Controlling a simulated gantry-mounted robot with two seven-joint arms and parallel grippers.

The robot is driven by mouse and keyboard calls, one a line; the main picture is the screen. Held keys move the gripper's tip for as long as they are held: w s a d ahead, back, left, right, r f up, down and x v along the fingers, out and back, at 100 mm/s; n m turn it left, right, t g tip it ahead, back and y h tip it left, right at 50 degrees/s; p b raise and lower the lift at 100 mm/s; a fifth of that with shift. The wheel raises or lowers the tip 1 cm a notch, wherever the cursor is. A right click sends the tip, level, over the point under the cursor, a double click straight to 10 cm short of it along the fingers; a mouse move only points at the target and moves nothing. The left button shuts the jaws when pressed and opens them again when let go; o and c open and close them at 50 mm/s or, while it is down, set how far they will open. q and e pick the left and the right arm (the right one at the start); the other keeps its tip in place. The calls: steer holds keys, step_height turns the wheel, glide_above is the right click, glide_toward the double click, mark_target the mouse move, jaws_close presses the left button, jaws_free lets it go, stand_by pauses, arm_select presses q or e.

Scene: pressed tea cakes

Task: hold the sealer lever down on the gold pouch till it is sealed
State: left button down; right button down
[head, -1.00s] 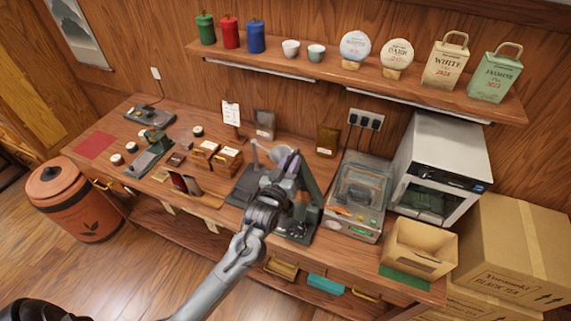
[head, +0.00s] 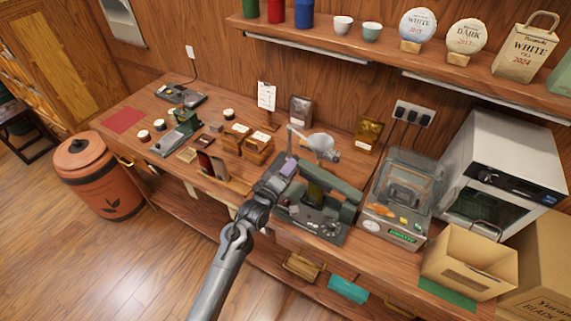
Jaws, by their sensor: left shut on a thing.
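The dark green sealer (head: 345,208) stands on the bench near the middle, with its lever slanting across its top. My left gripper (head: 288,167) is at the lever's left end and is shut on it; my own fingers partly hide the grip. A dark olive-gold pouch (head: 316,192) shows in the sealer, below the lever. Whether the lever presses on it, I cannot tell. Another gold pouch (head: 368,133) stands upright against the wall behind. My right gripper is not in view.
A lamp (head: 321,145) with a pale round head stands just behind the sealer. A clear-lidded machine (head: 400,195) is close on its right, then an open cardboard box (head: 470,260). Wooden boxes (head: 257,148) lie to the left. A shelf (head: 380,57) runs above.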

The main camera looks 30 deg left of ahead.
arm_select(q)
step_height(320, 180, down, 6)
steer(key=a+n+b, duration=0.1)
steer(key=n, duration=0.1)
steer(key=shift+n+b, duration=0.35)
steer(key=shift+n, duration=0.05)
steer(key=shift+f, duration=0.2)
steer(key=c, duration=1)
jaws_free()
steer(key=shift+r, duration=0.2)
steer(key=s, duration=1)
steer(key=shift+s+a, duration=0.3)
steer(key=shift+s, duration=0.1)
